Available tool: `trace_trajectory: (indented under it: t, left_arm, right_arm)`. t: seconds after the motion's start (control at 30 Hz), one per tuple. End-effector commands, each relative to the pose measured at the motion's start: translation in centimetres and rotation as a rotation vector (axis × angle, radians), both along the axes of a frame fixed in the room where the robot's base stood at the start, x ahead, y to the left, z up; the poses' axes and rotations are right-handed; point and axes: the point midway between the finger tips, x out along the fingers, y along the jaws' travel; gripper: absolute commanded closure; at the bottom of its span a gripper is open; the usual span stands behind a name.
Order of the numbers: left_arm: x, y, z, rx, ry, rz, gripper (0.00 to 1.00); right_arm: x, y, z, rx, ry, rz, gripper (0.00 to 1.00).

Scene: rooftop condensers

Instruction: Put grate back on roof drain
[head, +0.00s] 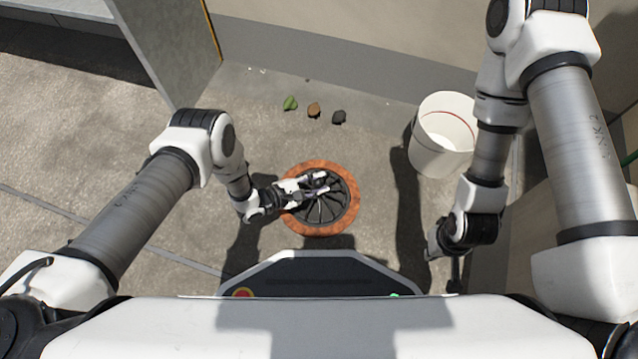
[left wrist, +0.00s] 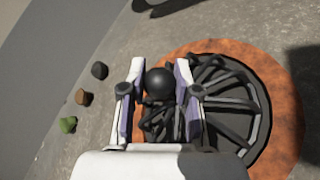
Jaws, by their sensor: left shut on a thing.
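The grate (head: 340,204) is a dark round piece with curved spokes and a black ball knob (left wrist: 159,83). In the head view it appears inside the rust-orange ring of the roof drain (head: 318,231), which also shows in the left wrist view (left wrist: 286,112). I cannot tell whether it is fully seated or slightly raised. My left gripper (head: 322,182) is over the grate, shut on its knob, with a finger on each side of it in the left wrist view. My right gripper (head: 443,254) hangs low at the right, away from the drain; its fingers are not clear.
A green leaf-like clump (head: 290,103), a brown one (head: 314,110) and a dark one (head: 338,117) lie on the floor behind the drain. A white bucket (head: 441,142) stands at the right. A wall runs along the back. The floor at left is clear.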

Motion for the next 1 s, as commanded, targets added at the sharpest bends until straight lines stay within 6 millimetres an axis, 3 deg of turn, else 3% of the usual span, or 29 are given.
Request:
trace_trajectory:
  t: [0.1, 0.13, 0.2, 0.57, 0.67, 1.0]
  left_arm:
    - [0.0, 0.0, -0.4, -0.002, -0.002, -0.001, 1.0]
    - [0.0, 0.0, -0.3, 0.0, 0.0, 0.0, 0.62]
    - [0.0, 0.0, -0.3, 0.0, 0.0, 0.0, 0.44]
    - [0.0, 0.0, 0.4, -0.001, 0.0, -0.001, 0.44]
    - [-0.7, 1.3, 0.9, 0.0, 0.002, 0.001, 0.44]
    - [-4.5, 8.4, 3.6, -0.001, 0.002, 0.004, 0.44]
  right_arm:
    - [0.0, 0.0, -0.5, 0.0, 0.0, 0.0, 1.0]
    - [0.0, 0.0, -0.4, 0.0, 0.0, 0.0, 1.0]
    - [0.0, 0.0, -0.4, 0.0, 0.0, 0.0, 1.0]
    - [0.0, 0.0, 0.4, 0.0, 0.001, 0.0, 1.0]
    - [0.0, 0.0, 1.0, 0.0, 0.001, 0.0, 1.0]
    - [0.0, 0.0, 4.0, 0.0, 0.0, 0.0, 1.0]
